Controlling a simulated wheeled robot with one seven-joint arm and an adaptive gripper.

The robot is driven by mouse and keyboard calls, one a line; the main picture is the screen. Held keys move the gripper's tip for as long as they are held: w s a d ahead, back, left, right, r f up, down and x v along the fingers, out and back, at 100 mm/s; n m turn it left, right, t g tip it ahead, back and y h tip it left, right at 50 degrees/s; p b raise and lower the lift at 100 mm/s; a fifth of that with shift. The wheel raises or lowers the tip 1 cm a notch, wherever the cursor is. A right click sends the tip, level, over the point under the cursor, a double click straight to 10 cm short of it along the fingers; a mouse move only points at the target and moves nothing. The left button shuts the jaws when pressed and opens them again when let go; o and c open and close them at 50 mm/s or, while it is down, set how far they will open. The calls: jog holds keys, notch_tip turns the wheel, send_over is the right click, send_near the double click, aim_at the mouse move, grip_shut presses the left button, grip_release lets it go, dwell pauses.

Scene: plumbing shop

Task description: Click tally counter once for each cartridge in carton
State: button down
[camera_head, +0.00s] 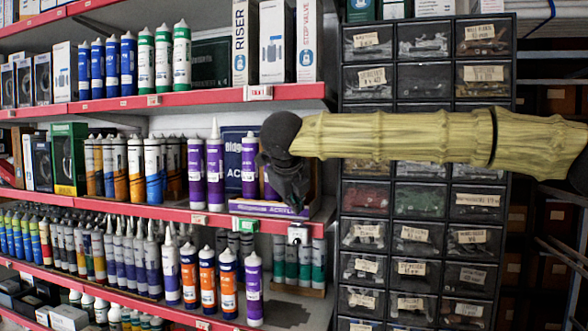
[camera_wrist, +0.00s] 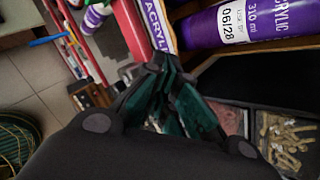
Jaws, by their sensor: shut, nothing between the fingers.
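An open carton marked ACRYLIC stands on the middle shelf, with a navy back panel and a low purple front lip (camera_head: 256,208). A purple cartridge (camera_head: 249,165) stands upright in it, and another (camera_head: 270,186) shows partly beside my gripper, which hides the carton's right part. My gripper (camera_head: 296,205) is shut and empty, pointing down in front of the carton's right side. A small pale device (camera_head: 297,234), possibly the tally counter, is at the shelf edge just below the fingertips. In the wrist view, the fingers (camera_wrist: 172,85) are near the carton's lettered edge (camera_wrist: 157,24) and a purple cartridge (camera_wrist: 250,22).
Two purple cartridges (camera_head: 215,170) stand left of the carton, outside it. Orange and purple tubes (camera_head: 228,280) stand on the lower shelf. A black drawer cabinet (camera_head: 420,240) with small parts is close on the right. Boxes (camera_head: 275,42) stand on the shelf above.

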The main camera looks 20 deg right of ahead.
aim_at(293, 221)
notch_tip(293, 221, up, 6)
jog(key=p, duration=0.4)
dwell(0.6)
dwell(0.5)
